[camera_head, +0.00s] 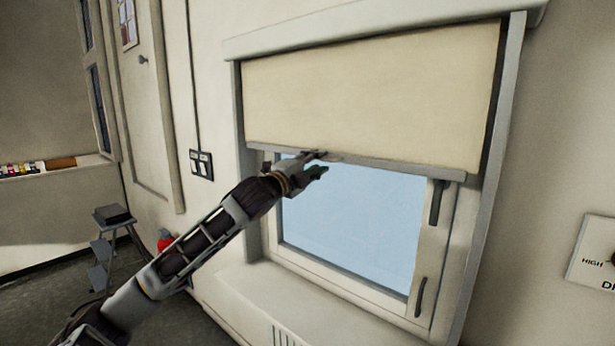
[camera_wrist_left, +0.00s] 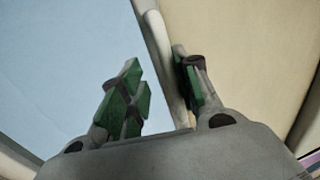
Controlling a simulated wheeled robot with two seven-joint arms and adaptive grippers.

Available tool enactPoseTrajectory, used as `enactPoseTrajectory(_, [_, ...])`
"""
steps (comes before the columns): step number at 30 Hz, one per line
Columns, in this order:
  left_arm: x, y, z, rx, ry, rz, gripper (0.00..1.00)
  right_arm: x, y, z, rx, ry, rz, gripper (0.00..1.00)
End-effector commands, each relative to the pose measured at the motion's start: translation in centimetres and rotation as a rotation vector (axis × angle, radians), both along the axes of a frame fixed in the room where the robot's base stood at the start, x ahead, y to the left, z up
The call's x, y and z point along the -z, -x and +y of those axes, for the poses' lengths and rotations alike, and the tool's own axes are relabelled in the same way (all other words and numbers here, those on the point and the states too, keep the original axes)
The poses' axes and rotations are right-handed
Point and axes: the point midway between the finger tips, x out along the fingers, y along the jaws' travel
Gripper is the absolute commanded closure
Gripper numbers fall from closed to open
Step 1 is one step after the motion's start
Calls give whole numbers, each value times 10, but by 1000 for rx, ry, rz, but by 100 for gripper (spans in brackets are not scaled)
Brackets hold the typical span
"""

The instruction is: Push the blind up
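The blind (camera_head: 370,95) is a cream fabric sheet with a grey bottom bar (camera_head: 400,168). It covers about the upper half of the window (camera_head: 350,220). My left gripper (camera_head: 321,162) is at the bottom bar, left of its middle. In the left wrist view the gripper's green-padded fingers (camera_wrist_left: 156,62) stand apart, with the bar (camera_wrist_left: 158,40) running between them. The bar lies nearer the right finger, and blue window pane shows between it and the left finger. My right gripper is in neither view.
The window frame has dark handles (camera_head: 437,202) on its right side. A sill (camera_head: 290,295) juts out below. Wall switches (camera_head: 201,164) are left of the window, a marked panel (camera_head: 595,255) is at the far right, and a small step stool (camera_head: 112,235) stands at the left.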

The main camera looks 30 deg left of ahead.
Motion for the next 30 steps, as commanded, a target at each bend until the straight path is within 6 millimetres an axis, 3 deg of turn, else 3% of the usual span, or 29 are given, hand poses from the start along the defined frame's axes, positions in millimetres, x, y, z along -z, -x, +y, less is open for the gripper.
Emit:
enactPoseTrajectory(5, [19,-4,0,-1,1,2,68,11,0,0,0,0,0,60])
enactPoseTrajectory(15, [19,13,2,-1,1,1,68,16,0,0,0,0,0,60])
enactPoseTrajectory(30, [18,17,3,-1,1,0,68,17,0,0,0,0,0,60])
